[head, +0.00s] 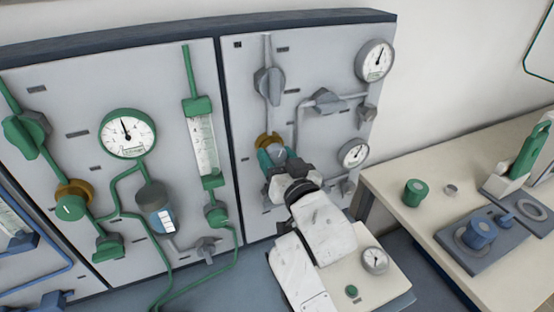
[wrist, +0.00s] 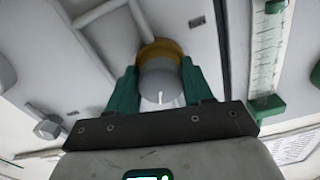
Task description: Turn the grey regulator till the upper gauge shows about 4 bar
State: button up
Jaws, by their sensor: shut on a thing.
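The grey regulator (wrist: 161,82) is a round grey knob with a white mark and a brass collar, on the right-hand grey panel. The two green fingers of my gripper (wrist: 160,86) stand on either side of the knob and are shut on it. In the head view my gripper (head: 278,156) partly covers the regulator, and its brass collar (head: 267,139) shows above. The upper gauge (head: 374,60) is white-faced, at the panel's top right. Its needle points roughly up, leaning slightly right; its numbers are too small to read.
A lower gauge (head: 353,153), a large grey valve handle (head: 269,86) and grey pipes share the panel. The left panel holds a green gauge (head: 127,133) and a green flowmeter (head: 204,146). A bench (head: 385,187) with a green cylinder (head: 415,193) stands at right.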

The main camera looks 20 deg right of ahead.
jog(key=m+b, duration=0.2)
jog(key=m, duration=0.1)
jog(key=shift+f, duration=0.2)
jog(key=shift+r+m+b, duration=0.15)
jog(key=shift+m+b, duration=0.3)
jog(key=shift+m, duration=0.35)
jog(key=o, duration=1)
jog(key=shift+s, duration=0.1)
jog(key=s+b, duration=0.2)
jog(key=s, duration=0.8)
jog(key=shift+s, duration=0.3)
